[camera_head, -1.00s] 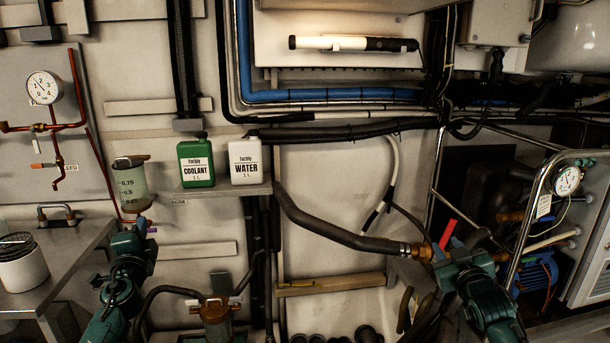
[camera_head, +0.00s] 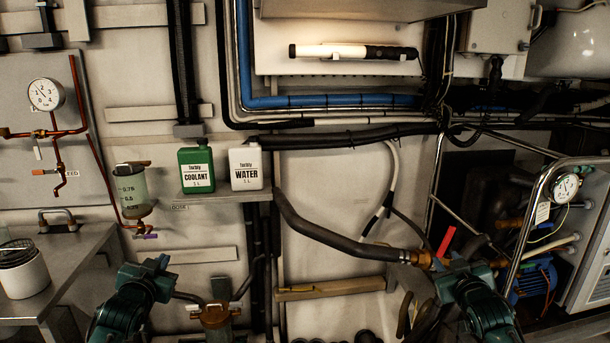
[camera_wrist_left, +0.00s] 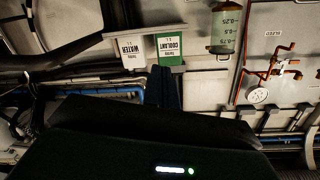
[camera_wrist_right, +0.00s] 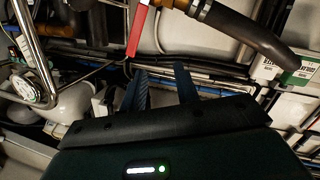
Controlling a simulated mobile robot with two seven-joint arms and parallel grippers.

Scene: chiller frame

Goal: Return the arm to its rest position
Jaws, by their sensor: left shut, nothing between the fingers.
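My left arm comes up at the bottom left of the head view, with its gripper (camera_head: 158,262) below the graduated cylinder (camera_head: 133,190) and clear of it. In the left wrist view the left fingers (camera_wrist_left: 165,88) are together with nothing between them. My right gripper (camera_head: 455,262) is at the lower right of the head view, beside the red lever (camera_head: 446,241) and the brass hose fitting (camera_head: 415,257). In the right wrist view its fingers (camera_wrist_right: 160,88) stand apart with nothing seen between them, and the red lever (camera_wrist_right: 138,32) is beyond them. I cannot tell whether they touch anything.
A green coolant bottle (camera_head: 196,168) and a white water bottle (camera_head: 245,167) stand on a small shelf (camera_head: 225,194). A metal bench (camera_head: 75,250) with a white canister (camera_head: 22,272) is at the left. A black hose (camera_head: 330,233) runs across the middle. A bent tube frame (camera_head: 530,215) is at the right.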

